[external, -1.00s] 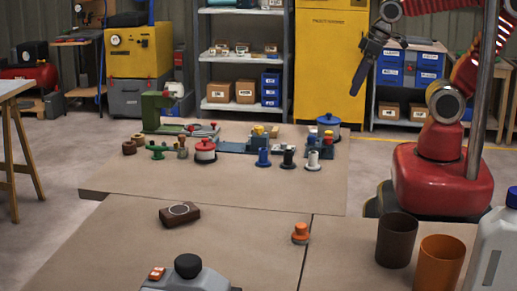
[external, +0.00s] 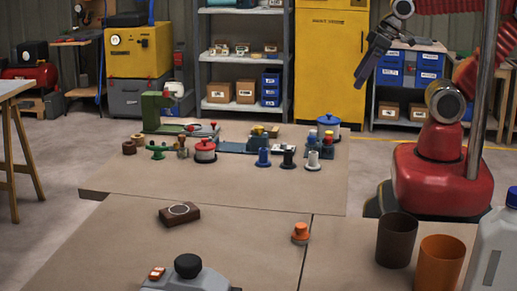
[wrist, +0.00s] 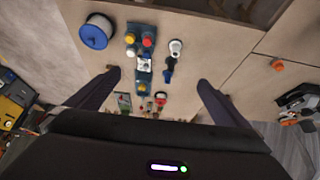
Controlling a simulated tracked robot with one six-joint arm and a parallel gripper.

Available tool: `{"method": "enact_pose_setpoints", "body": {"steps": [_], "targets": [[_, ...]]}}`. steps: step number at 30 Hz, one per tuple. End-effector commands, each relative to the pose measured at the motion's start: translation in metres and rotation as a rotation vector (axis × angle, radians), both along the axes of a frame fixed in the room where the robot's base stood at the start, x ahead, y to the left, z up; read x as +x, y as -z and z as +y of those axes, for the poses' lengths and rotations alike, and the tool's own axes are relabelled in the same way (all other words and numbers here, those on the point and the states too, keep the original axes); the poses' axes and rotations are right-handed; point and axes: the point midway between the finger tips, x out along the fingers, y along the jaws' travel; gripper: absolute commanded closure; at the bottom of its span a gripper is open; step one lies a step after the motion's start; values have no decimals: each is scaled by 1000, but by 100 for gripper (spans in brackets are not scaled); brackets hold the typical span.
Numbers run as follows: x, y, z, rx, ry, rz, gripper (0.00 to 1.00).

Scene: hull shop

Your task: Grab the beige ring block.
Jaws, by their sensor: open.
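A dark brown block (external: 180,214) with a pale ring on its top lies on the front left of the bench in the external view. It is the only block with a ring that I make out; its body looks brown rather than beige. I cannot find it in the wrist view. My gripper (external: 364,80) hangs high at the upper right of the external view, far from the block. In the wrist view my gripper (wrist: 158,79) has its two fingers wide apart with nothing between them.
Several small parts crowd the back of the bench, among them a red-lidded pot (external: 205,150) and a blue-lidded pot (external: 328,124). An orange knob (external: 300,233) stands right of the block. Brown (external: 396,241) and orange (external: 440,264) cups stand front right. Bench around the block is clear.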

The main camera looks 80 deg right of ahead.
Motion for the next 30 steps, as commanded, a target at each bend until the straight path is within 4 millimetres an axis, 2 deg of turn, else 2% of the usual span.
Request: {"method": "enact_pose_setpoints", "body": {"steps": [17, 30], "targets": [[6, -2, -1, -1, -17, 23, 0], [56, -9, -13, 24, -178, 171, 0]]}}
